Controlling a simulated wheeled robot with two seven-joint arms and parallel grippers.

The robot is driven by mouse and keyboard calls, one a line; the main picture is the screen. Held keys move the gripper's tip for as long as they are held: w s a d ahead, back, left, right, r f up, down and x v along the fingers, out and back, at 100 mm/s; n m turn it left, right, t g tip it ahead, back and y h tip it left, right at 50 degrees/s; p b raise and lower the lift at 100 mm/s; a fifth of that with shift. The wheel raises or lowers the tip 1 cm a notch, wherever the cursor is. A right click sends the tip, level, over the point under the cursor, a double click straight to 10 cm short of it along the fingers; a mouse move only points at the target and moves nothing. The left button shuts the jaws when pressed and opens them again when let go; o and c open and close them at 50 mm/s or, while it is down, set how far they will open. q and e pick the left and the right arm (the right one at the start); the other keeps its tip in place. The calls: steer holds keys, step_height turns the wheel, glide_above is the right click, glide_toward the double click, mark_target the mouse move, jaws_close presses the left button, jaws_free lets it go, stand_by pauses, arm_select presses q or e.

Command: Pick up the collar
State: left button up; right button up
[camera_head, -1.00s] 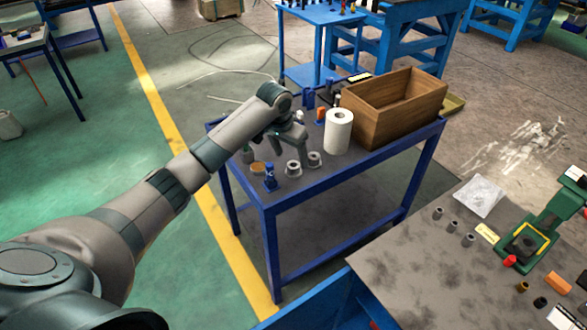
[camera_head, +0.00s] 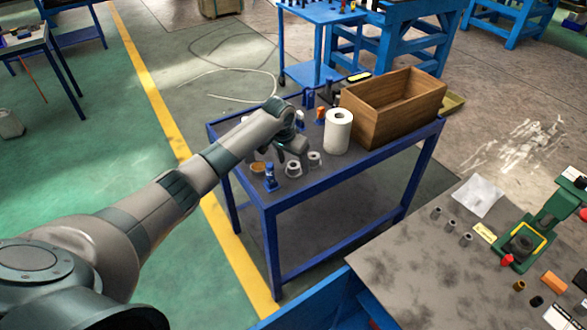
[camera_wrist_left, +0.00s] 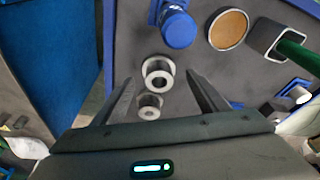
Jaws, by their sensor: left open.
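Two grey metal collars stand on the blue-framed table (camera_head: 340,178), a nearer one (camera_head: 293,169) and another (camera_head: 315,159) to its right. My left gripper (camera_head: 291,160) is open and empty, close above the nearer collar. In the left wrist view, one collar (camera_wrist_left: 158,74) shows between the spread fingertips (camera_wrist_left: 161,80), with its hole visible. The other collar (camera_wrist_left: 149,106) is lower, also between the fingers and close to the gripper body. I cannot tell whether the fingers touch either one. My right gripper is not in view.
A blue bottle (camera_head: 270,177) and a round tan-topped tin (camera_head: 258,168) stand left of the collars. A white paper roll (camera_head: 338,131) and a wooden box (camera_head: 394,107) stand to the right. A green-handled tool (camera_wrist_left: 297,50) shows in the wrist view.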

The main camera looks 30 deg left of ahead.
arm_select(q)
steer(key=shift+x, duration=0.8)
steer(key=c, duration=1.5)
